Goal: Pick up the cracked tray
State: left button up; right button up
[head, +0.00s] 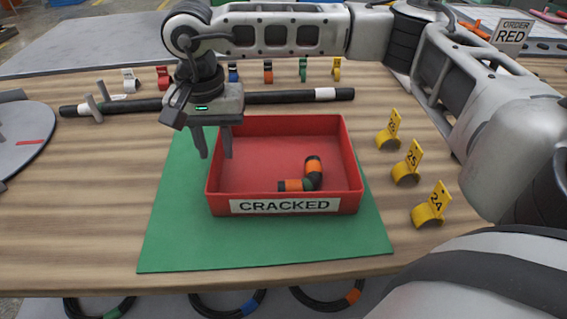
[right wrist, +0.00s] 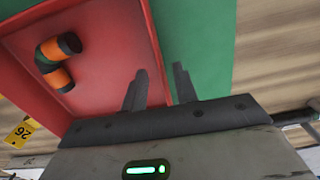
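The cracked tray (head: 284,205) is a red open box with a white "CRACKED" label on its front wall, standing on a green mat (head: 170,245). A short black elbow hose piece with orange bands (head: 313,170) lies inside it. My right gripper (head: 214,156) is open at the tray's left wall. In the right wrist view, one finger of the right gripper (right wrist: 158,80) is over the tray's red inside and the other over the green mat, with the wall (right wrist: 155,50) between them. I cannot tell whether they touch it. My left gripper is not in view.
Yellow numbered clips (head: 428,213) stand right of the mat. A long black hose (head: 270,97) lies behind the tray, with several coloured clips (head: 268,72) beyond it. A grey disc (head: 20,140) is at the far left. Bare table lies left of the mat.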

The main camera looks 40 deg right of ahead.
notch_tip(320, 180, down, 4)
jog(key=shift+w+r, duration=0.15)
jog(key=shift+r, duration=0.1)
grip_shut()
jog(key=shift+r, duration=0.1)
